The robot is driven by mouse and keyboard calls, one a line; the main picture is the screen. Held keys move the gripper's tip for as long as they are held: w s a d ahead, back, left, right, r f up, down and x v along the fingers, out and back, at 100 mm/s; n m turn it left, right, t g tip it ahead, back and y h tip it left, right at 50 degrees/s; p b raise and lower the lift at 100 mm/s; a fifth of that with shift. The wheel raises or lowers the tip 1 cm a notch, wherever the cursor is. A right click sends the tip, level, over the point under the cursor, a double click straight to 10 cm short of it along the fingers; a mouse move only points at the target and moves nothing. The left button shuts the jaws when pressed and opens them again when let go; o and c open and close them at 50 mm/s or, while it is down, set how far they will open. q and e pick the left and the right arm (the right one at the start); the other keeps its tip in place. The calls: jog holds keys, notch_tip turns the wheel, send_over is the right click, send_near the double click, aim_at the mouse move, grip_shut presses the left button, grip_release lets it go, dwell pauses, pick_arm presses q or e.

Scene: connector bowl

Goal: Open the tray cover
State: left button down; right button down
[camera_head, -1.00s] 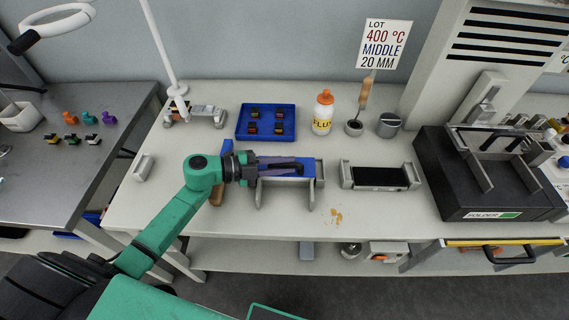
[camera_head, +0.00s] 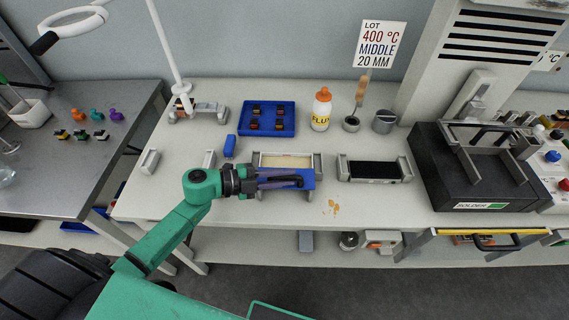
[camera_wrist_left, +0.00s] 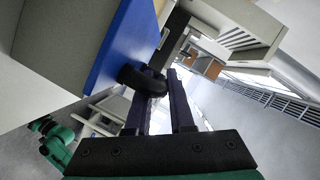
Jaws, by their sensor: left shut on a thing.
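The blue tray cover (camera_head: 307,177) is in the middle of the head view, at the near side of the tray (camera_head: 287,161). The tray's beige inside shows behind the cover's far edge, between grey end blocks. My left gripper (camera_head: 284,182) reaches in from the left, in front of the cover, and is shut on its black handle. In the left wrist view, the blue cover (camera_wrist_left: 122,45) fills the upper left and the handle (camera_wrist_left: 143,80) is at my left fingers (camera_wrist_left: 161,85). The fingers hide part of the handle. My right gripper is not in view.
A grey holder with a black top (camera_head: 375,171) and a black solder machine (camera_head: 470,190) are to the right. A blue-topped piece (camera_head: 230,146) stands left.

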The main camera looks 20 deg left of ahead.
pick_arm(q)
jog(key=shift+s+d+r, duration=0.15)
jog(key=shift+s+r, duration=0.1)
jog(key=shift+s, duration=0.35)
jog(key=shift+f, duration=0.1)
jog(key=shift+w+f, duration=0.1)
jog(key=shift+w, duration=0.1)
jog(key=c, duration=1.1)
grip_release()
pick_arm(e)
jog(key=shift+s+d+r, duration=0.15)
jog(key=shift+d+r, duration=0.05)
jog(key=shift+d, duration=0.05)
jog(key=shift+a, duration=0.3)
